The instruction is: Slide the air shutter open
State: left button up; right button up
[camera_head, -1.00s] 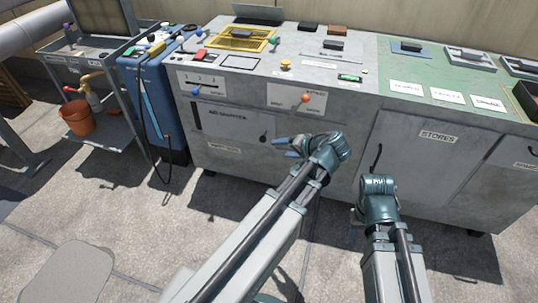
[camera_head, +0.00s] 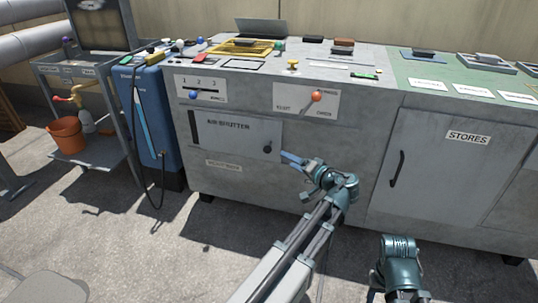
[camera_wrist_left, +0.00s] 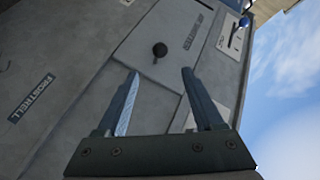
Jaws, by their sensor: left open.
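The air shutter (camera_head: 225,133) is a grey panel on the front of the cabinet, labelled AIR SHUTTER. A dark slot shows at its left end. Its small black knob (camera_head: 267,147) is near the right end. My left gripper (camera_head: 290,160) is just right of the knob, apart from it. In the left wrist view the two fingers (camera_wrist_left: 158,98) are open with nothing between them, and the knob (camera_wrist_left: 159,50) is ahead beyond the tips. My right arm (camera_head: 400,262) shows at the bottom; its fingers are not visible.
Above the shutter are a panel with a blue-knobbed slider (camera_head: 193,95) and a panel with an orange-knobbed lever (camera_head: 316,97). The STORES door (camera_head: 437,170) with a black handle is to the right. The floor in front is clear.

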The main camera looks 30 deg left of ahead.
aim_at(270, 151)
pick_arm(q)
jog(key=b+x, duration=0.2)
jog(key=x, duration=1)
jog(key=shift+f+b, duration=0.15)
jog(key=shift+b, duration=0.2)
jog(key=shift+x, duration=0.9)
grip_shut()
